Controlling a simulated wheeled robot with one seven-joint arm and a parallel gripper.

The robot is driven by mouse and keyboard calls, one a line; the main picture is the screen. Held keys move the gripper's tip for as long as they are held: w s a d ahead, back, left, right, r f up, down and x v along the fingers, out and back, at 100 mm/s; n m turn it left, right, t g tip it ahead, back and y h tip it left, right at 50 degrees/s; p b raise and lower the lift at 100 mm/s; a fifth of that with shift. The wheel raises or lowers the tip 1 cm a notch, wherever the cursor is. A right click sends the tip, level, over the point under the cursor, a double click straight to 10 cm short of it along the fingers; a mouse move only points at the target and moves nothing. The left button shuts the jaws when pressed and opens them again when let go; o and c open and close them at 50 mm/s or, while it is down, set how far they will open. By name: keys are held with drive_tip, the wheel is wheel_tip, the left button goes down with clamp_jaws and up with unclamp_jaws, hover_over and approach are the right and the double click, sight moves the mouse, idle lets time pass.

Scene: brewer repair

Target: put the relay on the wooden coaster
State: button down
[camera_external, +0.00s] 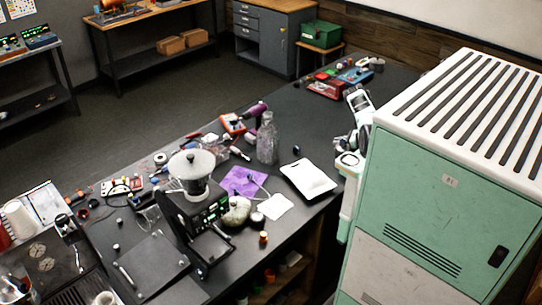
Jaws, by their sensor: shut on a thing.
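My white arm shows beside the right end of the dark workbench (318,120). My gripper (343,147) is at its end, low over the bench edge, small and partly hidden by my arm. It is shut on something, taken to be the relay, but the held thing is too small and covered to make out. I cannot pick out the wooden coaster for certain among the small items on the bench.
A black brewer (208,215), grey bottle (267,140), purple cloth (243,181) and white pad (308,179) crowd the bench. Several small parts lie around them. A tall mint cabinet (440,215) blocks the right. The bench is clearer behind the bottle.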

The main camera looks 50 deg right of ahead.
drive_tip(key=shift+f, duration=0.15)
drive_tip(key=c, duration=1.3)
unclamp_jaws()
drive_tip(key=shift+r, duration=0.3)
drive_tip(key=b+v, duration=0.3)
drive_tip(key=v, duration=0.2)
drive_tip(key=b+v, duration=0.3)
drive_tip(key=v, duration=0.2)
drive_tip(key=shift+s+d+f, duration=0.15)
drive_tip(key=shift+s+d, duration=0.1)
drive_tip(key=shift+s+d+r, duration=0.2)
drive_tip(key=shift+s+r, duration=0.25)
drive_tip(key=shift+s, duration=0.15)
